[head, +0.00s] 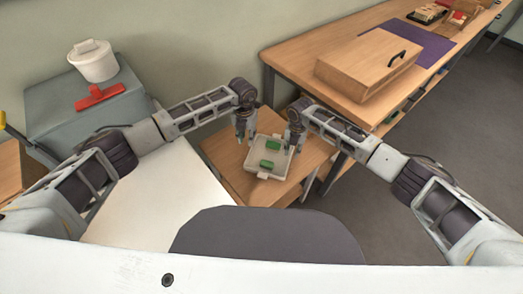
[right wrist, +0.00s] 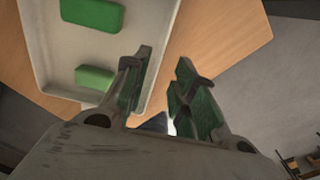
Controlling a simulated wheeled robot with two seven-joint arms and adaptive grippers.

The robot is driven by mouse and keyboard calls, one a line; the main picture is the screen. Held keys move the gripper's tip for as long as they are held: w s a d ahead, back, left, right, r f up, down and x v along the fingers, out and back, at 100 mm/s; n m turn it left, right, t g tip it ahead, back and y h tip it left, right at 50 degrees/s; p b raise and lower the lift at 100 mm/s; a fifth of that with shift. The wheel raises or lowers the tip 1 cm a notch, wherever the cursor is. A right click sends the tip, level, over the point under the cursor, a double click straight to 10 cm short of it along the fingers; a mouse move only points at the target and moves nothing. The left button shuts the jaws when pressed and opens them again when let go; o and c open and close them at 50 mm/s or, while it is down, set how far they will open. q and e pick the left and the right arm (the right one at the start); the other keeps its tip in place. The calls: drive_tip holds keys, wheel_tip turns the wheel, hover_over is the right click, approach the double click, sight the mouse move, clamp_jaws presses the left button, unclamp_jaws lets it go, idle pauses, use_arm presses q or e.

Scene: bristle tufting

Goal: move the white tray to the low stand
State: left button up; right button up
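The white tray (head: 284,161) rests on the wooden top of the low stand (head: 226,170) in the head view. Two green blocks lie in it, one further back (head: 273,145) and one nearer (head: 266,164). My left gripper (head: 245,138) is at the tray's back left side, its fingers seeming apart. My right gripper (head: 290,140) is at the tray's right side. In the right wrist view its green-padded fingers (right wrist: 160,88) are open with nothing between them. The tray (right wrist: 65,50) lies there to the left, its rim passing behind the left finger.
A long wooden table (head: 300,58) behind right holds a wooden box (head: 365,68) with a black handle and a purple mat (head: 428,45). A grey cabinet (head: 50,105) at left carries a white tub (head: 93,62) and a red tool (head: 100,97). A white surface (head: 160,200) lies nearer.

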wheel_tip(320, 180, up, 7)
drive_tip(key=shift+f, duration=0.2)
idle(0.8)
